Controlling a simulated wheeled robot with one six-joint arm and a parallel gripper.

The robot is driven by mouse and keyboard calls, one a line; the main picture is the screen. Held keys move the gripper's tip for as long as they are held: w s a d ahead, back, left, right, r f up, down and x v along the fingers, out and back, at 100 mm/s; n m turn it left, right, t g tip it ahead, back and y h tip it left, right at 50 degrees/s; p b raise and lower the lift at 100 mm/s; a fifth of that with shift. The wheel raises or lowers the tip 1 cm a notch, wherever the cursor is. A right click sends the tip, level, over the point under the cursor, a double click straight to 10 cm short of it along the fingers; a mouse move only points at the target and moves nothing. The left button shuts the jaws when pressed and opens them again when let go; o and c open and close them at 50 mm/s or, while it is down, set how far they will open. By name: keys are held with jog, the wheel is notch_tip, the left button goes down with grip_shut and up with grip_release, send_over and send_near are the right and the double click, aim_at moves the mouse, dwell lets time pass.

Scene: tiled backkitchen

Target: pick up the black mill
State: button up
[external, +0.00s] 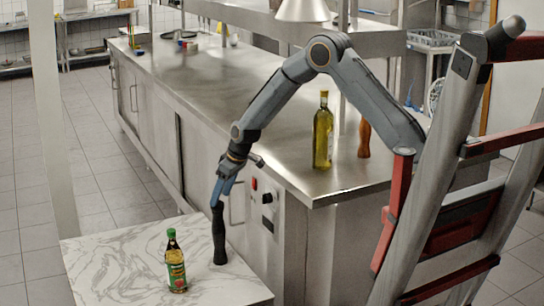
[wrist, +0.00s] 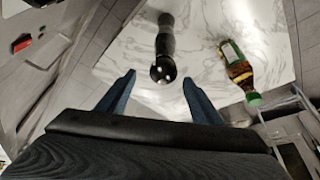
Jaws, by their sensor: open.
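The black mill (external: 219,236) stands upright on the white marble-patterned tabletop (external: 120,262), near its back right edge. My gripper (external: 222,190) is above the mill, pointing down, with its blue fingers at about the height of the mill's top in the external view. In the wrist view the mill (wrist: 164,62) shows just beyond the open fingertips of my gripper (wrist: 158,78), its round top lying roughly between their lines. The jaws are apart and nothing shows held between them. I cannot tell from the pictures whether a finger touches the mill.
A green-capped bottle with a red and green label (external: 176,262) stands left of the mill; it also shows in the wrist view (wrist: 238,68). A steel counter (external: 215,80) rises behind the table. An oil bottle (external: 323,135) and a brown mill (external: 364,138) stand on it.

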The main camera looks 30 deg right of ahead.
jog(key=x, duration=0.1)
jog(key=p+x, duration=0.1)
jog(key=x, duration=0.1)
jog(key=shift+s+a+f, duration=0.1)
jog(key=shift+s+a, duration=0.1)
jog(key=shift+a, duration=0.05)
jog(key=shift+w+a+f, duration=0.2)
jog(key=shift+w+f, duration=0.05)
jog(key=shift+f, duration=0.4)
grip_shut()
